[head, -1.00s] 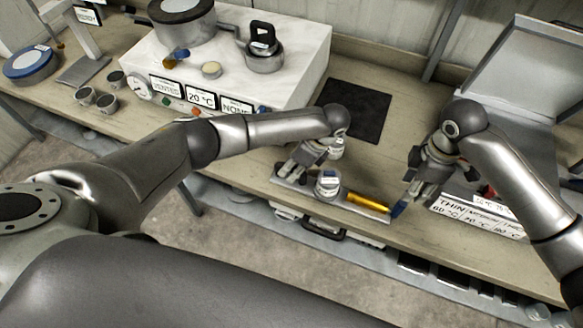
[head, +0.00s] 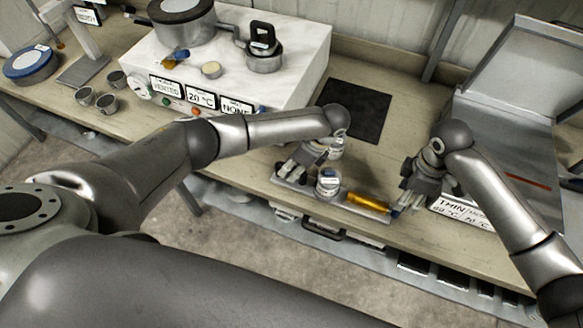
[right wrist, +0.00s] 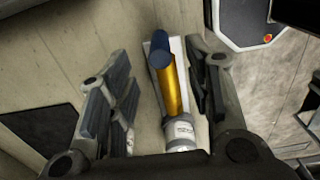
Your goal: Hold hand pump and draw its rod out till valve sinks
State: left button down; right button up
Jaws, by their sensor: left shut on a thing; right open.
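The hand pump has a gold barrel (head: 368,202) and a pale labelled head (head: 328,183), and lies along a narrow pale tray at the bench's front edge. In the right wrist view its gold barrel (right wrist: 174,92) ends in a blue knob (right wrist: 159,48). My left gripper (head: 292,170) is shut at the pump's left end; its exact contact is hidden by the fingers. My right gripper (head: 402,203) is open at the knob end. In the right wrist view its two fingers (right wrist: 158,75) stand apart on either side of the pump, with gaps visible. I cannot make out the valve.
A white heated box (head: 290,70) with pots stands behind on the left. A dark mat (head: 357,108) lies flat behind the pump. A grey open-lidded case (head: 510,130) and a label sign (head: 465,212) are at right. The bench's front edge is close to the pump.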

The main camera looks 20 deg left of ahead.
jog(key=shift+f, duration=2.95)
grip_shut()
pick_arm(q)
jog(key=shift+a, duration=0.15)
pick_arm(e)
jog(key=shift+d, duration=4.15)
jog(key=o, duration=0.6)
grip_release()
jog(key=shift+a, duration=0.1)
jog(key=shift+r, duration=0.1)
